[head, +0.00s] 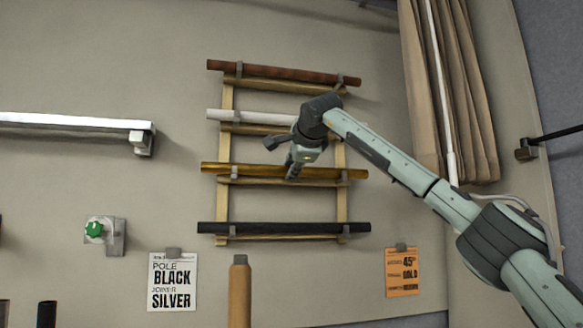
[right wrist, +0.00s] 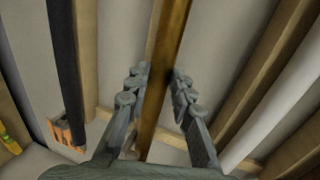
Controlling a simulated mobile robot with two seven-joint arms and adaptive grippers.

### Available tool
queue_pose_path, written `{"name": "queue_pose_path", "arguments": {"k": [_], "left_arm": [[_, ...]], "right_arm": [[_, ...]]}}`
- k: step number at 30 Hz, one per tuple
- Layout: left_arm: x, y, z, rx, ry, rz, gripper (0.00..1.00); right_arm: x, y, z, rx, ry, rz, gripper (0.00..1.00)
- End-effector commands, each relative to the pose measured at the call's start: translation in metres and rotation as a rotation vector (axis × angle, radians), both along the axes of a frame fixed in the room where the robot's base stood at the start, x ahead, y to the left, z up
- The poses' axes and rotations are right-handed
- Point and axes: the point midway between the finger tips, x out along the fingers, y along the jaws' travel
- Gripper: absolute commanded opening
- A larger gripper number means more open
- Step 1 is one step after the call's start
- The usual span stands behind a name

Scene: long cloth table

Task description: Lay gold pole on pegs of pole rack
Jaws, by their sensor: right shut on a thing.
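The gold pole (head: 245,170) runs almost level across the third row of the wooden pole rack (head: 225,130) on the wall. It lies along the pegs of that row; I cannot tell if its weight rests on them. My right gripper (head: 290,174) reaches in from the right and is shut on the gold pole, right of its middle. In the right wrist view the gold pole (right wrist: 166,50) passes between the two fingers (right wrist: 158,92). The part of the pole behind the fingers is hidden. My left gripper is not in view.
The rack also bears a reddish-brown pole (head: 280,73) on top, a white pole (head: 240,116) below it and a black pole (head: 285,227) at the bottom. Curtains (head: 445,90) hang right. A brown tube (head: 240,290) stands below.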

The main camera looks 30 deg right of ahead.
Motion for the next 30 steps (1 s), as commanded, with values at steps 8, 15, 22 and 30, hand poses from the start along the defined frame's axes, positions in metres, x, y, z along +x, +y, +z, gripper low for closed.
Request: {"name": "queue_pose_path", "arguments": {"k": [8, 15, 22, 30], "left_arm": [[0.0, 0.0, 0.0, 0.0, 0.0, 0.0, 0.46], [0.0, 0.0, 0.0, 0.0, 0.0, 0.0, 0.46], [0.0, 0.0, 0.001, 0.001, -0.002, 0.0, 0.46], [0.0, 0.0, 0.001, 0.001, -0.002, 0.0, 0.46]], "right_arm": [[0.0, 0.0, 0.001, 0.0, -0.003, 0.001, 0.24], [0.0, 0.0, 0.001, 0.0, -0.002, 0.0, 0.47], [0.0, 0.0, -0.001, 0.0, 0.002, -0.001, 0.47], [-0.031, 0.008, 0.01, -0.001, -0.004, 0.002, 0.47]]}}
